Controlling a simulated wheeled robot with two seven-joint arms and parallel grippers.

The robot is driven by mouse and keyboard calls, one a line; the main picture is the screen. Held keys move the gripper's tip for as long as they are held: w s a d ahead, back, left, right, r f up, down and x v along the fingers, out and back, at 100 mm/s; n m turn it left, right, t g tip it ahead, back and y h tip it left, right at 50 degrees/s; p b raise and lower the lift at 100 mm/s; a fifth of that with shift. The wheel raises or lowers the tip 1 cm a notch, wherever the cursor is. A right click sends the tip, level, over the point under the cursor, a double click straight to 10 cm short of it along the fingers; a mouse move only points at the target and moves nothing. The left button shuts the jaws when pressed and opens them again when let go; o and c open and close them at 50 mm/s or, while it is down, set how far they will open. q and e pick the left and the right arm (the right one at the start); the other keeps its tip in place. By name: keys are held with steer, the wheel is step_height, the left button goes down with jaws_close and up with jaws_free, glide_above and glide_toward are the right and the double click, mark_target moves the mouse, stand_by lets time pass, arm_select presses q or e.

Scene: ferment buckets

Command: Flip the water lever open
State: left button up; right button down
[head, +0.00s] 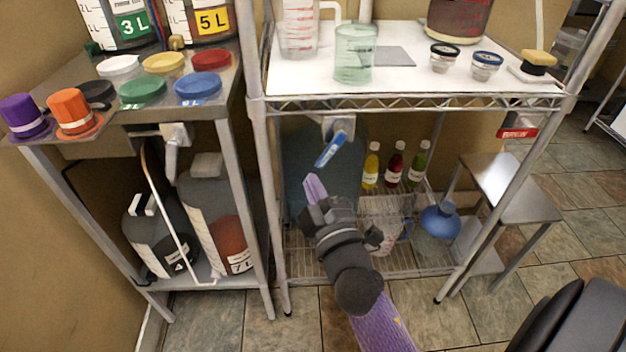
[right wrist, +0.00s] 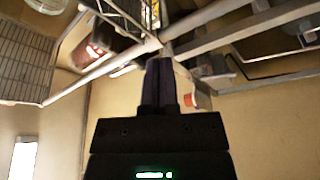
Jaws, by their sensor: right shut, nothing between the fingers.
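The water lever (head: 330,150) is a blue handle on a grey tap (head: 340,124) under the front edge of the white-topped rack. It slants down to the left. My right gripper (head: 314,187) is below the lever, with its purple fingers pointing up and apart from it in the picture. The fingers are together and empty. They also show upright in the right wrist view (right wrist: 160,82), where I cannot make out the lever. My left gripper is not in view.
A measuring jug (head: 388,222), a blue-topped container (head: 438,222) and several bottles (head: 395,162) stand on the lower rack. A green beaker (head: 355,55) stands on the white top (head: 410,88). A metal table (head: 225,100) with lids is on the left. A stool (head: 505,190) stands right.

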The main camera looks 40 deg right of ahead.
mark_target(322, 158)
steer(key=w+d, duration=0.1)
steer(key=w, duration=0.1)
steer(key=w+d+b, duration=0.1)
steer(key=d, duration=0.1)
steer(key=w+d+b, duration=0.1)
steer(key=w+d, duration=0.1)
steer(key=shift+w+f, duration=0.35)
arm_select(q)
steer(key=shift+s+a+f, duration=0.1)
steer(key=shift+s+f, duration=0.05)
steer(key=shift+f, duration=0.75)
arm_select(e)
steer(key=shift+s+d+f+n+y+p, duration=0.1)
steer(key=shift+s+d+n+y+p, duration=0.15)
steer(key=shift+n+p, duration=0.25)
steer(key=shift+s+d+n+y+p, duration=0.15)
steer(key=shift+d+n+p, duration=0.15)
steer(key=shift+n+p, duration=0.15)
steer(key=shift+f+n+g, duration=0.2)
steer(key=shift+n+g, duration=0.05)
steer(key=shift+g, duration=0.05)
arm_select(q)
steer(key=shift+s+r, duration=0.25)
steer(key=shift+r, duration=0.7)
arm_select(e)
steer(key=shift+f, duration=0.2)
